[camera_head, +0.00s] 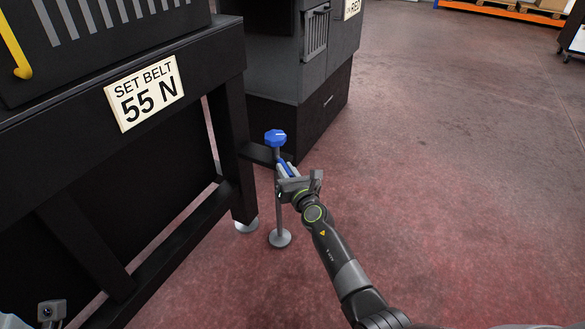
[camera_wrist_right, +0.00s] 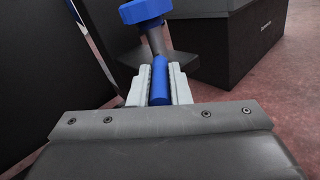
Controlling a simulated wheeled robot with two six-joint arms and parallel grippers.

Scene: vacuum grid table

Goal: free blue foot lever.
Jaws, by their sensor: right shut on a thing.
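The blue foot lever (camera_head: 284,161) sticks out from a thin upright post just below a blue knob (camera_head: 275,138). My right gripper (camera_head: 285,169) is shut on the lever from the right. In the right wrist view the lever (camera_wrist_right: 160,82) is a blue bar between the two pale fingers of the right gripper (camera_wrist_right: 160,88), with the blue knob (camera_wrist_right: 144,11) above and beyond it. The post stands on a round grey foot (camera_head: 280,238) on the floor. The fingers partly hide the lever. A small part of my left arm shows at the lower left; its gripper is not visible.
A black table frame (camera_head: 240,150) stands close left of the post, with a sign reading "SET BELT 55 N" (camera_head: 145,92). A dark cabinet (camera_head: 320,115) stands behind. Another round foot (camera_head: 246,226) is beside the frame leg. The reddish floor (camera_head: 450,170) to the right is clear.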

